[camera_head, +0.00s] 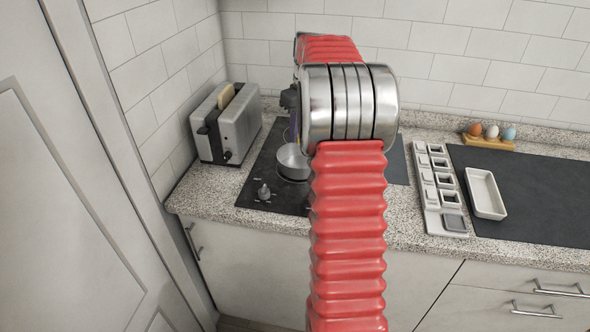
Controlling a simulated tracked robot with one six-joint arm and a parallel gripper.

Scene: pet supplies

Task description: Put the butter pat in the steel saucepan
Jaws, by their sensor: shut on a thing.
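The steel saucepan (291,164) stands on the dark hob, left of my red arm, with its right part hidden by the arm. My gripper (291,122) is a dark shape mostly hidden behind my arm's silver joint, just above and behind the pan in the picture. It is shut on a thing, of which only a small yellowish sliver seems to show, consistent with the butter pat. The exact height over the pan cannot be told.
A toaster (228,122) with bread stands left of the hob (262,170). To the right are a white compartment tray (432,200), a white dish (486,194) on a dark mat (545,200), and a wooden egg holder (487,142) with three eggs. A wall closes the left side.

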